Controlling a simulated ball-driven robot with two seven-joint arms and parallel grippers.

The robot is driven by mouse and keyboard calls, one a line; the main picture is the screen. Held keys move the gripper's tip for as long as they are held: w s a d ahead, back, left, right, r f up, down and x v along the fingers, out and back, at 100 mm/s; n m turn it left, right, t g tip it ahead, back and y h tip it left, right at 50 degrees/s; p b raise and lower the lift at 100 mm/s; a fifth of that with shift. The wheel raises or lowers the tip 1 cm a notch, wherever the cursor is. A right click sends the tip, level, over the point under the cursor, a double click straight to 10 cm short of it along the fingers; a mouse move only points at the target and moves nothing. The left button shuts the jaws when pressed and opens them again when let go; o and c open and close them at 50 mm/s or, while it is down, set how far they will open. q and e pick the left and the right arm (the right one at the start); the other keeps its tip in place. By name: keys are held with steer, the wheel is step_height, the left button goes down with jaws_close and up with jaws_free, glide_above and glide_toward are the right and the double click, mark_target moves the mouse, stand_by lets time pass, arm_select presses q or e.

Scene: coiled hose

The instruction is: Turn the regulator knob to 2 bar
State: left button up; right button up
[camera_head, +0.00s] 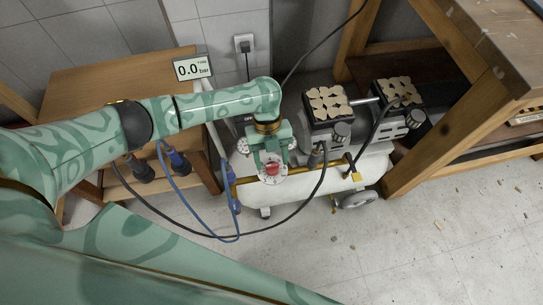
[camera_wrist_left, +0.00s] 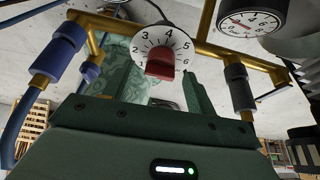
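The regulator knob has a red grip (camera_head: 271,169) on a round white dial; it also shows in the left wrist view (camera_wrist_left: 164,63), with the dial numbers 2 to 6 readable around it. I cannot tell which number it points to. A pressure display (camera_head: 190,69) reads 0.0 bar. My left gripper (camera_head: 270,157) is directly over the knob, seen from above. In the left wrist view its fingers (camera_wrist_left: 143,82) are apart, with the red grip between and beyond them; I see no clear contact. My right gripper is not in view.
A pressure gauge (camera_wrist_left: 251,22) sits beside the knob on the brass pipework. The compressor (camera_head: 360,125) with its white tank stands to the right. Blue and black hoses (camera_head: 222,238) loop over the floor. Wooden benches stand left and right (camera_head: 445,120).

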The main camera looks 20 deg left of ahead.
arm_select(q)
steer(key=shift+r, duration=0.1)
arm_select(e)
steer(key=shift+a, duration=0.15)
arm_select(q)
steer(key=p+v, duration=0.6)
steer(key=v, duration=1)
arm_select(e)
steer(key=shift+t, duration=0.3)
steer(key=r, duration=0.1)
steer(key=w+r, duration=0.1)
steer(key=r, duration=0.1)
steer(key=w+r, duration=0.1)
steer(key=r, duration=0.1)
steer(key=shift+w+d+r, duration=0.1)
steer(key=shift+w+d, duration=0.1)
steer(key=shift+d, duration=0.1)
arm_select(q)
steer(key=shift+s, duration=0.1)
